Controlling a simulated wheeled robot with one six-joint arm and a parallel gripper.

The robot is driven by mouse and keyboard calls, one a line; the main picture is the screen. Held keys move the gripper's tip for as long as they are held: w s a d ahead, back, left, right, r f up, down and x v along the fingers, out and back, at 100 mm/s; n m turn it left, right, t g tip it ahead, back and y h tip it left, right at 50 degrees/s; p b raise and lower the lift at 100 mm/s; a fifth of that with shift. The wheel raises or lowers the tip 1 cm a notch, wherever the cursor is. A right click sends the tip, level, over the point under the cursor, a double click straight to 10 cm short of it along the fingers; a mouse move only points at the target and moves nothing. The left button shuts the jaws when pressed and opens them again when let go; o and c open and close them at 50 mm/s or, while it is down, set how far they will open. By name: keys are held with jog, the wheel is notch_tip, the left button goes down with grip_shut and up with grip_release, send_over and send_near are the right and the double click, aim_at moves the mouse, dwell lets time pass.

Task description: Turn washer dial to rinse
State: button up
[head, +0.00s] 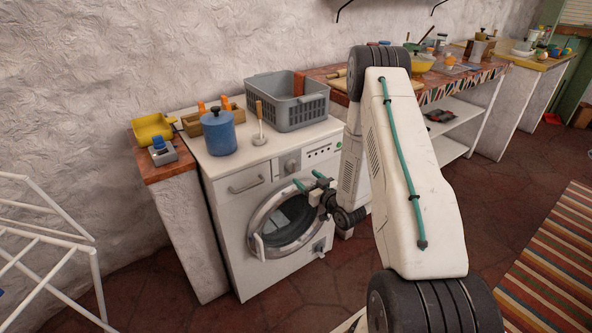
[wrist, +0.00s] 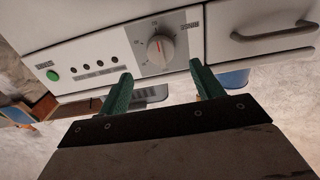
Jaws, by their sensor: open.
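The white washer (head: 224,228) stands against the wall in the head view, its round glass door shut. Its dial (head: 291,165) is a grey knob on the front panel. My gripper (head: 309,184) is in front of the washer, just below the dial. In the wrist view my gripper (wrist: 160,80) has two green fingers spread apart with nothing between them. The dial lies beyond the fingertips, roughly centred between them, and the fingers appear apart from it.
A drawer handle (wrist: 273,33) and a green button (wrist: 53,75) flank the dial. A blue canister (head: 218,133), a grey basket (head: 289,113) and a plunger-like tool (head: 259,125) stand on top. A white drying rack (head: 50,238) is at left. The floor before the washer is clear.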

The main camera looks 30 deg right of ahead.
aim_at(295, 168)
jog(key=w, duration=0.7)
jog(key=shift+w+a, duration=0.15)
jog(key=shift+w, duration=0.1)
jog(key=c, duration=1)
